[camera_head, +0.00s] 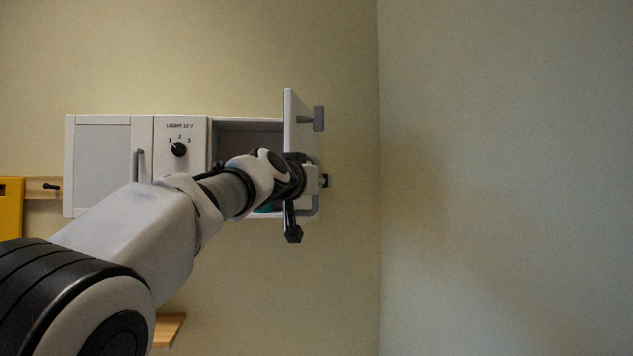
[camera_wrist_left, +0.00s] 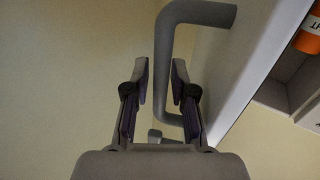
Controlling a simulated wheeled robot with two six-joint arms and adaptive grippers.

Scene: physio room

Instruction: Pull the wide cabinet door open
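The white cabinet door (camera_head: 293,110) on the right of the wall cabinet stands swung out, nearly edge-on in the head view. Its grey bar handle (camera_head: 319,118) is on the outer face; the door panel (camera_wrist_left: 235,60) and handle (camera_wrist_left: 200,12) also show in the left wrist view. My left gripper (camera_head: 320,181) is at the handle, mostly hidden by my arm in the head view. In the left wrist view its two fingers (camera_wrist_left: 160,75) are apart, with the handle bar at the gap beside the right finger. I cannot tell whether they touch. My right gripper is not in view.
The cabinet's open compartment (camera_head: 245,135) holds a teal item (camera_head: 265,208); an orange container (camera_wrist_left: 308,35) shows in the wrist view. A dial panel (camera_head: 179,135) and a closed left door (camera_head: 100,155) are beside it. The grey wall (camera_head: 500,180) at right is bare.

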